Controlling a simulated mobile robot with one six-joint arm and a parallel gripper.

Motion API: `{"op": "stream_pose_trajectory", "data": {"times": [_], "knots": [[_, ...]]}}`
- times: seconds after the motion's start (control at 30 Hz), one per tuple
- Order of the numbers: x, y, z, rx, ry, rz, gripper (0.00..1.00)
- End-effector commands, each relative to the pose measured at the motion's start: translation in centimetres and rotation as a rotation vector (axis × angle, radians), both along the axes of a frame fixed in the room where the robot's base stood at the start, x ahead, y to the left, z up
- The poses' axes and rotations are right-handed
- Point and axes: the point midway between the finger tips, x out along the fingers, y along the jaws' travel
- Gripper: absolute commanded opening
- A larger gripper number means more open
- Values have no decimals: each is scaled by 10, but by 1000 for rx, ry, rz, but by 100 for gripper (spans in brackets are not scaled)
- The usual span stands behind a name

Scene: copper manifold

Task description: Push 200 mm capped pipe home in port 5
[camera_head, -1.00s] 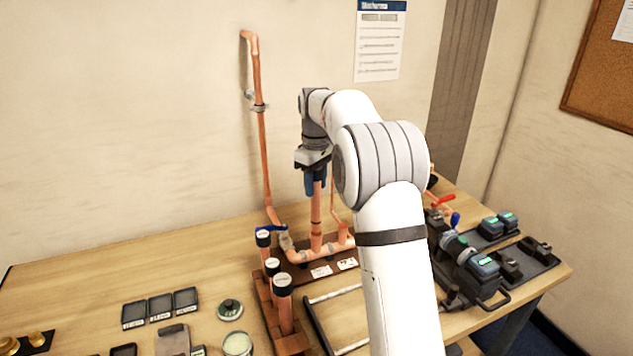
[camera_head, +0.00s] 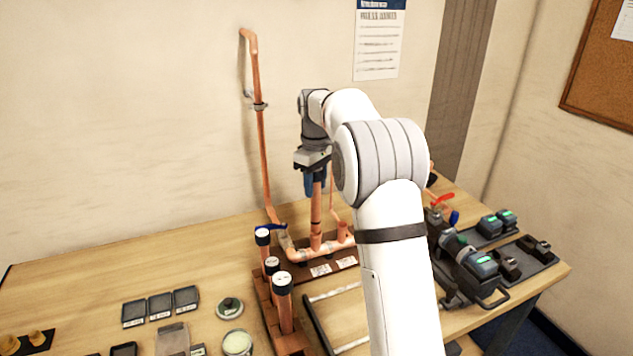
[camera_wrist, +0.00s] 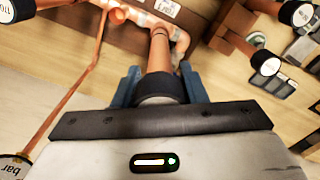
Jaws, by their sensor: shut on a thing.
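My gripper (camera_head: 315,187) is shut on the upper end of an upright copper pipe (camera_head: 316,214). In the wrist view its blue fingers (camera_wrist: 159,88) lie on both sides of the pipe's dark cap (camera_wrist: 160,86). The bare copper length (camera_wrist: 159,52) runs away from the cap to the manifold. The copper manifold (camera_head: 301,256) lies along the back of the bench. The pipe's lower end meets a fitting on it (camera_head: 316,240); I cannot tell how deep it sits. The port number is not readable.
White-capped pipes (camera_head: 284,306) stand in a wooden rack left of the manifold. A tall copper riser (camera_head: 262,150) runs up the wall behind. Tools (camera_head: 480,264) sit at right; small trays (camera_head: 160,306) lie at left.

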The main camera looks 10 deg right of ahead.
Motion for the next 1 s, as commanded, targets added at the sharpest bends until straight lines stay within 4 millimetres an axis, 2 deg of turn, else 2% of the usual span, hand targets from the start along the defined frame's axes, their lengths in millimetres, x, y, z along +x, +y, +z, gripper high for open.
{"op": "stream_pose_trajectory", "data": {"times": [1.0], "knots": [[0, 1, -7, 0, 0, 2, 16]]}}
